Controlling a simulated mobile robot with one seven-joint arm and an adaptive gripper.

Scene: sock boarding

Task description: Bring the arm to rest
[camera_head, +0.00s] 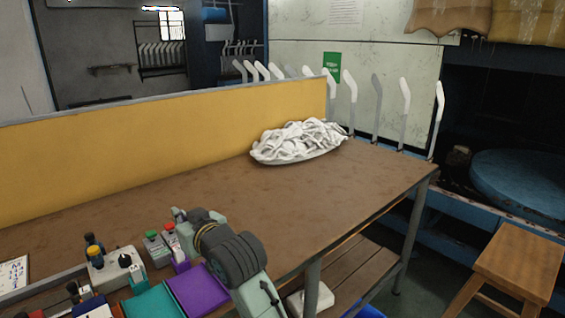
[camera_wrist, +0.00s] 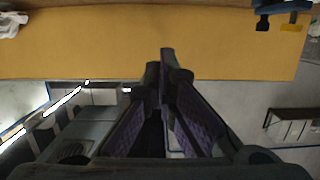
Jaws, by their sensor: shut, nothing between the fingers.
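My gripper (camera_head: 178,214) is at the end of my arm, low in the head view, over the near left part of the brown table (camera_head: 330,190). In the wrist view its two dark fingers (camera_wrist: 163,62) come together at the tips, with nothing seen between them. They point toward the yellow panel (camera_wrist: 90,45), which also stands along the table's back in the head view (camera_head: 160,150). A heap of white socks (camera_head: 300,140) lies at the far end of the table, well apart from my gripper.
Small control boxes (camera_head: 118,268), a teal piece (camera_head: 155,302) and a purple piece (camera_head: 198,290) crowd the near left. White leg-shaped boards (camera_head: 405,105) stand in a row behind the table. A wooden stool (camera_head: 520,262) is at right. The table's middle is clear.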

